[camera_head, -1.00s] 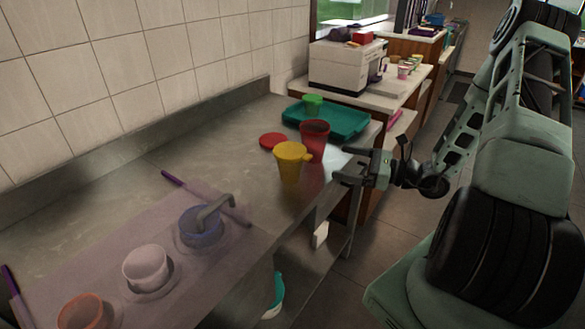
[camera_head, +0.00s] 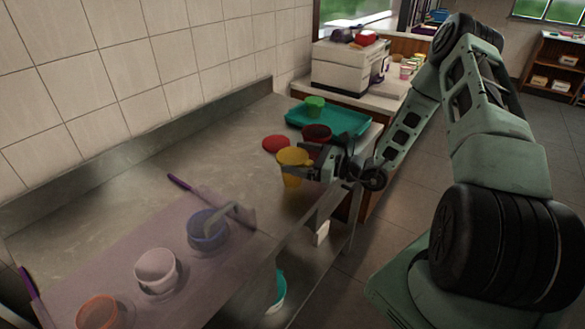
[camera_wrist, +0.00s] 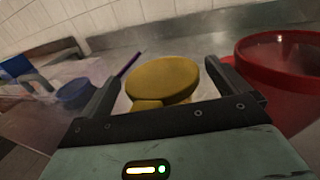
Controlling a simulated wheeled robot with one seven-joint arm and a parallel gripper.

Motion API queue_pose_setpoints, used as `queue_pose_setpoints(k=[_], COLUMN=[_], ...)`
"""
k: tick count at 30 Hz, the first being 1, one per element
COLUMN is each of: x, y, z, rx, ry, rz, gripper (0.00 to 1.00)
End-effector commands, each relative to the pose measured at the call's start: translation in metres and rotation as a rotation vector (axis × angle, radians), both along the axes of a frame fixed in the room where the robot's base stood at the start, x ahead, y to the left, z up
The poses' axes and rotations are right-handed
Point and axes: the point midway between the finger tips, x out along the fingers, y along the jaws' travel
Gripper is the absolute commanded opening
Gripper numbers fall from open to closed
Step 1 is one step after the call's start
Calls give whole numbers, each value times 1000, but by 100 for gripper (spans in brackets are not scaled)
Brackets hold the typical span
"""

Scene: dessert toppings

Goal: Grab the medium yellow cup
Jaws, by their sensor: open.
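The yellow cup (camera_head: 292,172) stands on the metal counter, near its right edge. In the wrist view, its yellow top (camera_wrist: 162,80) lies between the two fingers, with a small gap at the sides. My gripper (camera_head: 312,172) is open and at the cup's right side in the head view. In the wrist view, my gripper (camera_wrist: 165,85) has one finger on each side of the cup. The cup's lower part is hidden in the wrist view.
A red cup (camera_head: 317,134) stands just behind the yellow one; it also shows close to the right finger in the wrist view (camera_wrist: 285,68). A red disc (camera_head: 276,143), a teal tray (camera_head: 345,120) with a green cup (camera_head: 315,105), and a blue container (camera_head: 207,228) are nearby.

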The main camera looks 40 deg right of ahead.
Motion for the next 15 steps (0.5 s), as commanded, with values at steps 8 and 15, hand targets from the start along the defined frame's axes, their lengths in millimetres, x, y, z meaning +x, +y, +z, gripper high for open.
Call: queue_pose_setpoints(k=[8,15], x=[2,1], y=[1,1], z=[-1,0], rx=[-1,-1], ry=[-1,-1], rz=[-1,0], gripper=[92,49])
